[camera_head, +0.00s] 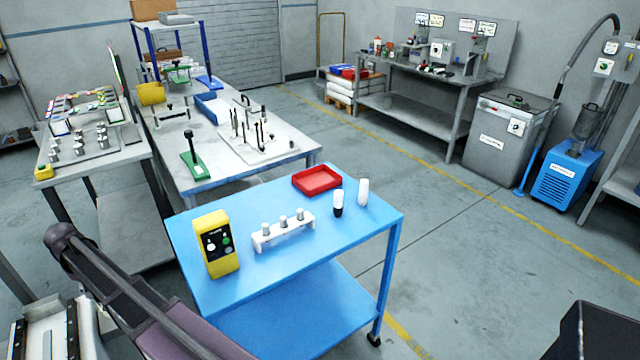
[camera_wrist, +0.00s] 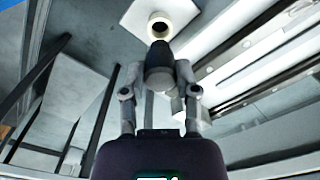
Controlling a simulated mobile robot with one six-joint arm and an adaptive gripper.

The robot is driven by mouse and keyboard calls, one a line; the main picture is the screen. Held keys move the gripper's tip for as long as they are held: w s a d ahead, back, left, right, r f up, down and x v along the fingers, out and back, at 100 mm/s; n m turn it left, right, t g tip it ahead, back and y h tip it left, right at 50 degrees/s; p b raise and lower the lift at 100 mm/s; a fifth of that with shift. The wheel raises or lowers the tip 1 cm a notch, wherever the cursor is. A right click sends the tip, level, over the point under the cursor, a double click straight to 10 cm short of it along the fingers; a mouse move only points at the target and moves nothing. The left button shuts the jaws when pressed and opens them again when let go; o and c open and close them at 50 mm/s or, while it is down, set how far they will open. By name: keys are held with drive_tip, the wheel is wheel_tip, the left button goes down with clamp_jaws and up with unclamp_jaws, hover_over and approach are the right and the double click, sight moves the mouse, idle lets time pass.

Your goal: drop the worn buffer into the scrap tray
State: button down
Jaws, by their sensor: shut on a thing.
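In the wrist view, my gripper (camera_wrist: 158,80) is shut on a dark, rounded piece (camera_wrist: 159,57), which I take to be the worn buffer. The fingers are on either side of it, and part of it is hidden between them. A cream ring with a dark hole (camera_wrist: 160,25) shows just beyond its far end, in front of a pale square plate (camera_wrist: 137,14); I cannot tell whether they touch. In the head view, a red tray (camera_head: 317,191), seemingly the scrap tray, lies empty on the blue trolley (camera_head: 340,248). The gripper is outside the head view.
The trolley also carries a yellow control box (camera_head: 216,245), a white rack with grey cylinders (camera_head: 284,233), a white-and-black cylinder (camera_head: 338,203) and a white cylinder (camera_head: 363,192). A grey bench (camera_head: 180,170) with tools stands behind it. Open floor (camera_head: 460,260) lies to the right.

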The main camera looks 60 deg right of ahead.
wheel_tip(320, 180, up, 23)
drive_tip(key=p, duration=2.2)
drive_tip(key=shift+f, duration=0.15)
